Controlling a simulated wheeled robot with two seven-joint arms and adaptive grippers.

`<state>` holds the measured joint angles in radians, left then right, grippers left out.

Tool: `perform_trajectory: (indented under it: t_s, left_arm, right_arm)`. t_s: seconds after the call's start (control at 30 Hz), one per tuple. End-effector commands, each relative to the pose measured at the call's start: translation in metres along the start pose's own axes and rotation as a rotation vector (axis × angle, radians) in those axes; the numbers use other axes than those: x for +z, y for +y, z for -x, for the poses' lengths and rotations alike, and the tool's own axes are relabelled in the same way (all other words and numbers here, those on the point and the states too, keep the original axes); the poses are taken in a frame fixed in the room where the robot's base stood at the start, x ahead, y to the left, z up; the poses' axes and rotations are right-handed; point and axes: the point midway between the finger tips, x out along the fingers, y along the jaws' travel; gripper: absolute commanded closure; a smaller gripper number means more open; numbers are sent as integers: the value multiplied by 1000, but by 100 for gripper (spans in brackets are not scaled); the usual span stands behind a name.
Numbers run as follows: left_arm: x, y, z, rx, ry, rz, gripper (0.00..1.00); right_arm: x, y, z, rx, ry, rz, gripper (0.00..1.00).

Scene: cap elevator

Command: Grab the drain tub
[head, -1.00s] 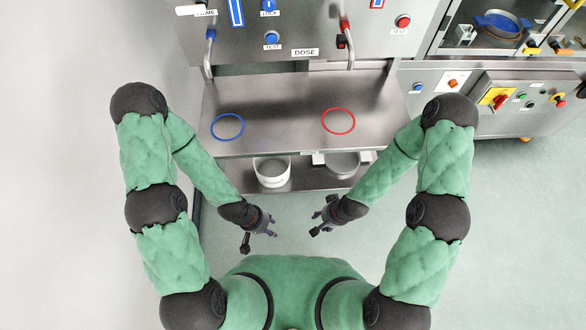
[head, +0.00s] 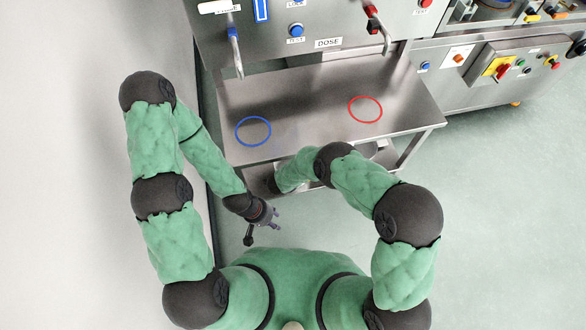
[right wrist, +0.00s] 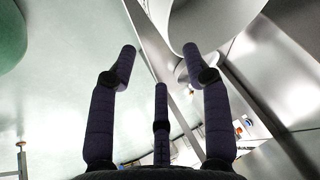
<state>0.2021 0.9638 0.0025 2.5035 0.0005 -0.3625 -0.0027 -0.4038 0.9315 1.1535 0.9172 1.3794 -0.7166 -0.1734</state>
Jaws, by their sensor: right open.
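A white round tub wall (right wrist: 210,18) fills the top of the right wrist view, just beyond my right fingertips; I cannot read any label on it. In the head view my right arm covers the place of the white tub on the lower shelf. My right gripper (right wrist: 160,58) is open and empty, its fingers pointing toward the tub and apart from it. It is hidden under my forearm in the head view. My left gripper (head: 276,219) is open and empty, in front of the bench's left part.
The steel bench (head: 310,100) carries a blue ring (head: 253,146) and a red ring (head: 365,122). A grey tub (head: 384,154) shows partly on the shelf below, behind my right arm. A control cabinet (head: 480,75) stands at the right. The floor at the right is clear.

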Motion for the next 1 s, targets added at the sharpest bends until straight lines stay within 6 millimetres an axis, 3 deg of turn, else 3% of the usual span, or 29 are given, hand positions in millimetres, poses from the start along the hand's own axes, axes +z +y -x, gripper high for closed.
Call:
perform_trajectory:
  t_s: [0.17, 0.4, 0.73, 1.0]
  left_arm:
    - [0, -2, -5, 0, 0, 0, 60]
    - [-1, -8, -22, 0, 0, 1, 60]
    - [-1, -12, -32, 0, 0, 1, 60]
    - [-2, -19, -54, 0, 0, 1, 60]
  right_arm:
    - [7, 0, -6, 8, 12, -29, 51]
    - [7, 1, -42, 10, 11, -30, 51]
    - [3, 1, -64, 8, 12, -30, 51]
    - [-3, 4, -98, 9, 11, -30, 51]
